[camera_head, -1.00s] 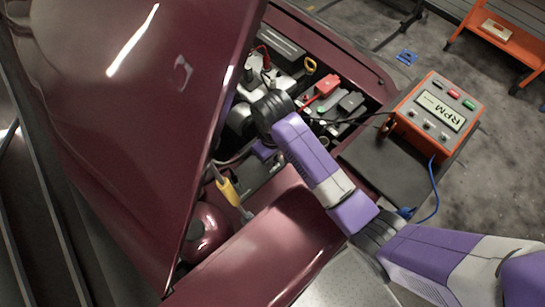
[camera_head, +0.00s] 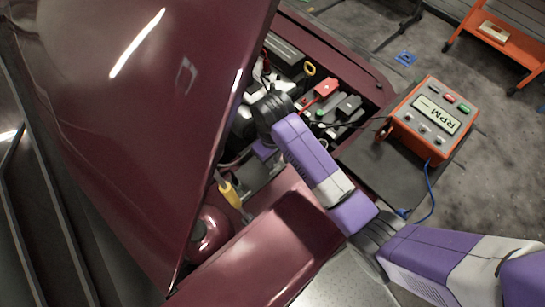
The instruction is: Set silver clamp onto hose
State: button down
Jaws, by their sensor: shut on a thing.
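My arm reaches over the front of a maroon car into its engine bay. The dark wrist (camera_head: 272,112) is at the back of the bay, beside the raised hood's edge. My gripper's fingers are hidden behind the wrist and engine parts. A small purple part (camera_head: 264,150) shows just below the wrist; I cannot tell whether it belongs to my gripper. I cannot make out the silver clamp or the hose among the crowded engine parts.
The raised maroon hood (camera_head: 130,110) stands close left of my wrist. A yellow-handled thing (camera_head: 229,193) is at the bay's front left. A red-capped part (camera_head: 326,88) lies right of the wrist. An orange RPM box (camera_head: 436,117) stands farther right, with cables.

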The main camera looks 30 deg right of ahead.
jog(key=shift+r+p, duration=0.45)
jog(key=shift+r, duration=0.3)
jog(key=c, duration=1.4)
grip_release()
jog(key=shift+c, duration=0.2)
notch_tip(320, 180, up, 8)
jog(key=shift+f+b, duration=0.15)
jog(key=shift+b, duration=0.25)
jog(key=shift+w, duration=0.15)
